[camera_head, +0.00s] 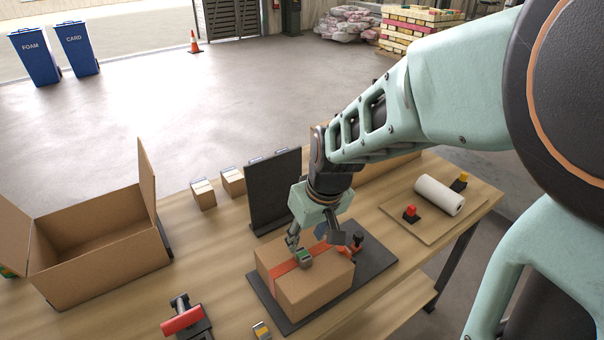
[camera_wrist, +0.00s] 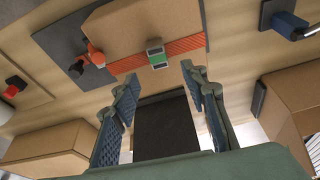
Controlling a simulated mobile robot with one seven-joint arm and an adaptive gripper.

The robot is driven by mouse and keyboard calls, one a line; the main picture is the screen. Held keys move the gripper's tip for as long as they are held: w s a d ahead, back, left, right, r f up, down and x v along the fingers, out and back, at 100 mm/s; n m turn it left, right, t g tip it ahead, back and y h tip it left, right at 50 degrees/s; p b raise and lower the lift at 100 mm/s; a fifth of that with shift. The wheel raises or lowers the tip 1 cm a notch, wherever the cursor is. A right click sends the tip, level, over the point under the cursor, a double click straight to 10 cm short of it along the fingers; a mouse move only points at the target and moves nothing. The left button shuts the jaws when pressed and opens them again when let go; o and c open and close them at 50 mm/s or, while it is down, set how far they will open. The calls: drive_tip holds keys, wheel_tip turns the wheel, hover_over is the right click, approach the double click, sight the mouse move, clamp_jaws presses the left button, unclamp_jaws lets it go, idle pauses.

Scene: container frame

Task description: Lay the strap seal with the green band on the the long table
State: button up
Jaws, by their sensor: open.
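The strap seal with the green band (camera_head: 304,257) sits on top of a closed cardboard box (camera_head: 310,290), at the orange-red strap running across it. It also shows in the wrist view (camera_wrist: 156,53), as a small pale metal piece with a green band. My gripper (camera_head: 316,240) is open just above the box, its fingers pointing down at the seal. In the wrist view my gripper's fingers (camera_wrist: 160,78) are spread apart with nothing between them, and the seal lies beyond their tips. The long table (camera_head: 225,265) is light wood; the box stands on a dark mat on it.
An open carton (camera_head: 100,262) stands at the left. A black upright panel (camera_head: 275,190) stands behind the box, with small boxes (camera_head: 203,194) beside it. A red-handled tool (camera_head: 183,320) and a yellow-banded piece (camera_head: 262,331) lie near the front. Bare wood shows left of the mat.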

sight(303, 254)
drive_tip(key=shift+b+x, duration=0.35)
drive_tip(key=shift+x, duration=0.65)
drive_tip(key=b+x, duration=0.3)
drive_tip(key=x, duration=0.1)
drive_tip(key=shift+s+d+f, duration=0.2)
drive_tip(key=shift+s, duration=0.1)
drive_tip(key=shift+w+a+f+b, duration=0.1)
drive_tip(key=shift+w+f+b, duration=0.15)
drive_tip(key=shift+f, duration=0.2)
drive_tip(key=shift+r, duration=0.1)
clamp_jaws()
